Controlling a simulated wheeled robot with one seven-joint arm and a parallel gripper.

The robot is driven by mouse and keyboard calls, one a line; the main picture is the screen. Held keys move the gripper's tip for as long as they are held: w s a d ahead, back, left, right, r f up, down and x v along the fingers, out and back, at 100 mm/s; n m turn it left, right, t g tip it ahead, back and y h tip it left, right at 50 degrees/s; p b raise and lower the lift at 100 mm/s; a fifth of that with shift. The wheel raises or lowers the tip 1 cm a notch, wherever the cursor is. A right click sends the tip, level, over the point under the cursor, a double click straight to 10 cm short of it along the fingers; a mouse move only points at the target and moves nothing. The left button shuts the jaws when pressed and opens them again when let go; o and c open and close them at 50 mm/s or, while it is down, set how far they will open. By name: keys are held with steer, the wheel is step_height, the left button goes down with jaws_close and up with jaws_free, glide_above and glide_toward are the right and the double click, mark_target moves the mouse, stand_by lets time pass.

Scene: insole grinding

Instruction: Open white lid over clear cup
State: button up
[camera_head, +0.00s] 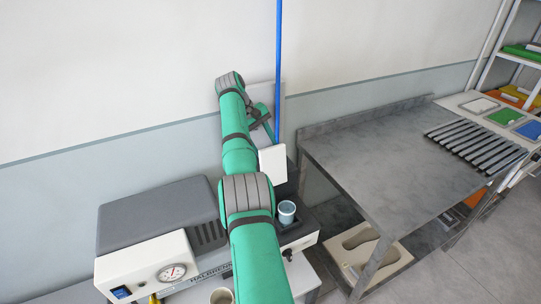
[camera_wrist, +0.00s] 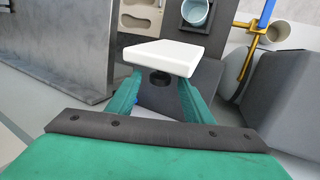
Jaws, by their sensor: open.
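The white lid (camera_head: 272,165) is a square plate standing tilted up behind the clear cup (camera_head: 287,213) in the head view. The bluish cup (camera_wrist: 194,12) shows beyond the lid, upright in a dark holder.
The grey-topped machine (camera_head: 160,215) with a gauge stands left of the cup. A blue vertical pole (camera_head: 279,70) rises behind the lid. A grey metal table (camera_head: 385,155) is on the right, with dark bars on it. A beige tray (camera_head: 365,250) lies below.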

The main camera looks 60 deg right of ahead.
steer(key=shift+v, duration=1.95)
